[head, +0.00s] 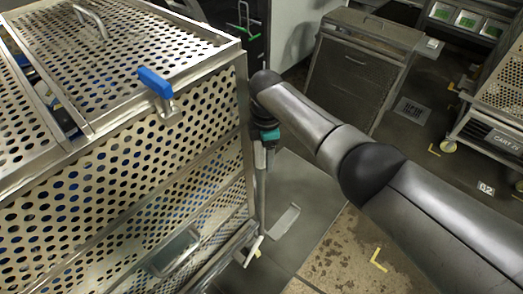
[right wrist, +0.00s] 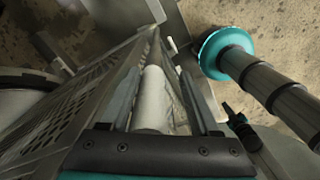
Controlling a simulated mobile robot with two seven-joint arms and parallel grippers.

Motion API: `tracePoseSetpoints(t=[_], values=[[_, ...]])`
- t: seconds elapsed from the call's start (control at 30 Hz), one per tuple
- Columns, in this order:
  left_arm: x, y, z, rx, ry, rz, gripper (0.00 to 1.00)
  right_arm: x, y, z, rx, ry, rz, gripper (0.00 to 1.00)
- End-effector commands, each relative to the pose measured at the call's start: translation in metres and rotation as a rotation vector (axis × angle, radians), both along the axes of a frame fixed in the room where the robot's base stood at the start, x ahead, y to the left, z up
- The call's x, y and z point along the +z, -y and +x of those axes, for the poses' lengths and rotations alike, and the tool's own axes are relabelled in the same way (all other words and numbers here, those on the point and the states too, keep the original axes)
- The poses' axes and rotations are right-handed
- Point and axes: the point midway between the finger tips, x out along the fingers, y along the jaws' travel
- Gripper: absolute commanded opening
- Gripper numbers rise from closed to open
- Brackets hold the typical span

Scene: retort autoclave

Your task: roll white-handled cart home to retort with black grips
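A large perforated metal cart (head: 110,190) fills the left of the head view. A blue grip (head: 155,82) stands on its top edge. My right arm reaches to the cart's right corner. My right gripper (head: 266,132) is there beside an upright bar (head: 261,190), its fingertips hidden in the head view. In the right wrist view a white cylindrical handle (right wrist: 153,100) lies between the fingers of my right gripper (right wrist: 163,85). Contact on both sides is unclear. The black grips named in the task cannot be made out. My left gripper is not in view.
A grey metal cabinet (head: 352,68) stands beyond my arm. Another perforated cart (head: 500,90) on casters stands at the right, near a floor plate marked 02 (head: 486,188). Yellow corner marks (head: 379,259) lie on the floor. Open floor (head: 335,250) lies right of the near cart.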

Motion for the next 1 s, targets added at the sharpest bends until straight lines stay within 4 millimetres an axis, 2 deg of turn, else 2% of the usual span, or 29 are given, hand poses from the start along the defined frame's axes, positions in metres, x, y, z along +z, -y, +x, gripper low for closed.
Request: tracePoseSetpoints(t=[0.03,0.1,0.37,0.53,0.67,1.0], values=[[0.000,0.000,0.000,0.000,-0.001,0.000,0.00,-0.001,0.001,-0.001,-0.001,-0.005,-0.003,0.62],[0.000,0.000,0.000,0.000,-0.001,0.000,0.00,0.000,0.000,-0.001,0.000,-0.003,0.000,0.70],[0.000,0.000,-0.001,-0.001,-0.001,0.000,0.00,0.003,-0.003,0.000,0.003,0.001,0.008,0.70],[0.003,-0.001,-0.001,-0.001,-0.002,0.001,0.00,0.015,-0.004,0.001,0.004,0.004,0.010,0.70],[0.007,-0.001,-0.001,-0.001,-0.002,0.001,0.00,0.037,-0.004,0.002,0.004,0.006,0.011,0.70],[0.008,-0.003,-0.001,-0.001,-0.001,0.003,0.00,0.116,-0.004,0.001,0.003,0.004,0.008,0.70]])
